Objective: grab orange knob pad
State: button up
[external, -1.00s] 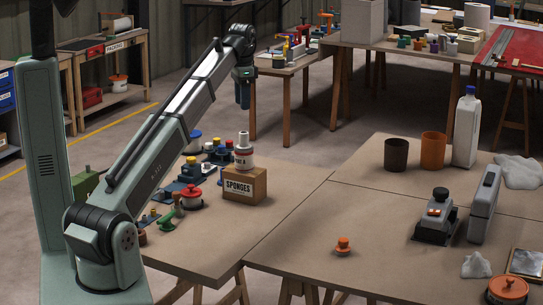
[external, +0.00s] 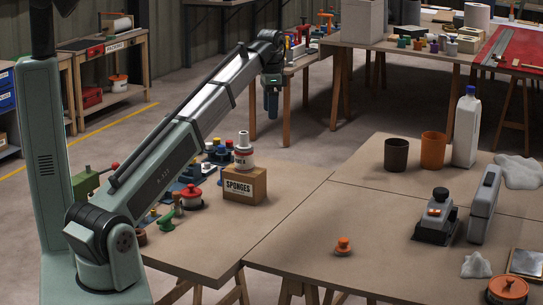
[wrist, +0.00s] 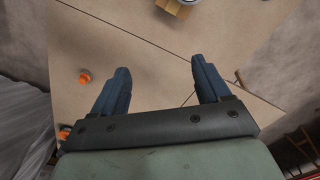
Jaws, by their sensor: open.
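The orange knob pad (external: 343,245) is a small orange piece with a knob on top, upright on the bare front part of the brown table. An orange piece that looks like it shows in the wrist view (wrist: 85,76), left of the fingers. My gripper (external: 271,112) hangs high, pointing down, up and to the left of the pad in the external view and well apart from it. Its two blue fingers are spread with nothing between them in the wrist view (wrist: 160,72).
A grey device (external: 436,222) with orange parts and a grey case (external: 484,205) stand right of the pad. An orange-lidded container (external: 508,290) is at front right. A sponges box (external: 240,186) stands at left. The table around the pad is clear.

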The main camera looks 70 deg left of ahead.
jog(key=w+d+f+m, duration=0.25)
jog(key=w+d, duration=0.35)
jog(key=d, duration=0.4)
jog(key=g, duration=0.1)
send_over(344, 240)
notch_tip(344, 240, down, 12)
notch_tip(344, 240, down, 10)
jog(key=n+t, duration=0.1)
jog(key=n, duration=1.5)
jog(key=shift+r, duration=0.1)
jog(key=shift+a+f, duration=0.1)
jog(key=shift+f, duration=2.55)
